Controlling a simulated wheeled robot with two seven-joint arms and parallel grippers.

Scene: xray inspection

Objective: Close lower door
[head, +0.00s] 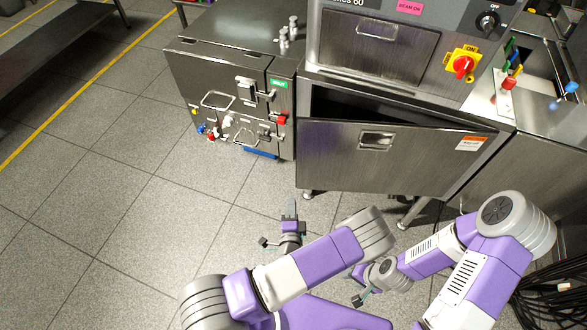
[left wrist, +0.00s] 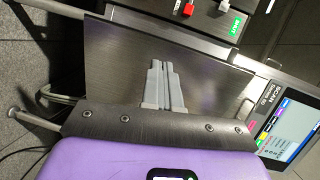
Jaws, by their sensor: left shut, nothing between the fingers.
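The lower door (head: 335,155) is a brushed steel panel with a recessed handle (head: 376,140) and an orange-white label. It stands partly open below the upper panel, and a dark gap shows behind its top edge, widest at the left. My left gripper (head: 290,208) is low in front of the door's lower left corner, apart from it in the picture. In the left wrist view its fingers (left wrist: 160,85) are together and empty, in front of a steel panel (left wrist: 105,55). My right gripper (head: 358,298) is low in front, partly hidden by my arms; its fingers are unclear.
A steel cabinet (head: 215,75) with latches and handles stands close left of the door. Above the door are a closed upper panel (head: 375,60) and a red-yellow switch (head: 463,64). Black cables (head: 555,285) lie at lower right. The floor at left is clear.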

